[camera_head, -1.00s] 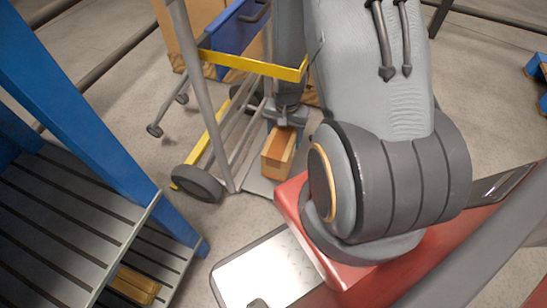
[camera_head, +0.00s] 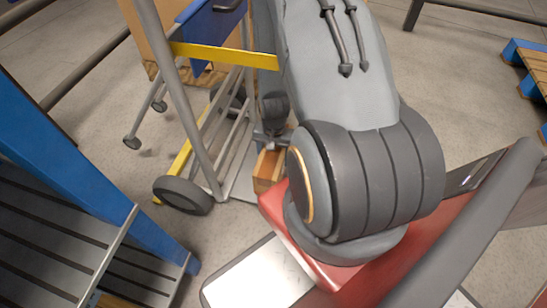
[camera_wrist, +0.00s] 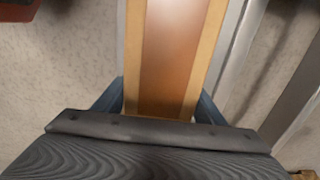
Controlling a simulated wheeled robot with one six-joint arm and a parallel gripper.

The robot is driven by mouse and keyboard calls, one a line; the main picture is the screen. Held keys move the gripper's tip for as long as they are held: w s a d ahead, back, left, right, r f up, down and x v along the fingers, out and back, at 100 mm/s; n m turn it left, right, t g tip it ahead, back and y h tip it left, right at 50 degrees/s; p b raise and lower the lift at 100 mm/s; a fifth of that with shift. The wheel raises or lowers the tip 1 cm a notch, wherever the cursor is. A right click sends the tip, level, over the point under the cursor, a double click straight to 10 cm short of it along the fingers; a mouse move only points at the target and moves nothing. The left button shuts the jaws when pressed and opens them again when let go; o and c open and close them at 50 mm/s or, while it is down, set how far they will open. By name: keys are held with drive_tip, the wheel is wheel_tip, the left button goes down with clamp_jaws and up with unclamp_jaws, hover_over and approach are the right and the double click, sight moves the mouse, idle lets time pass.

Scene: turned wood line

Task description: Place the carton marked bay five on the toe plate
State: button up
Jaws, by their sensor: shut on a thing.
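A long brown carton (camera_head: 268,167) is in my gripper (camera_head: 270,135), partly hidden by my arm in the head view. In the wrist view the carton (camera_wrist: 172,55) runs away between the two blue fingers of my gripper (camera_wrist: 160,103), which are shut on its sides. No marking is readable on the carton. A grey hand truck with a yellow crossbar stands left of my arm. Its pale toe plate (camera_head: 240,182) lies low, beside and partly behind the carton. I cannot tell whether the carton touches the plate.
A blue rack with grey slatted shelves (camera_head: 50,235) stands at the left, with a brown item (camera_head: 112,301) low on it. The truck's dark wheel (camera_head: 183,195) is near the rack. A blue and wooden pallet (camera_head: 528,65) lies at the far right. Bare floor shows between.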

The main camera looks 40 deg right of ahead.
drive_tip(key=shift+r, duration=0.1)
drive_tip(key=o, duration=1.3)
wheel_tip(320, 180, up, 12)
drive_tip(key=p, duration=0.5)
drive_tip(key=shift+p, duration=0.4)
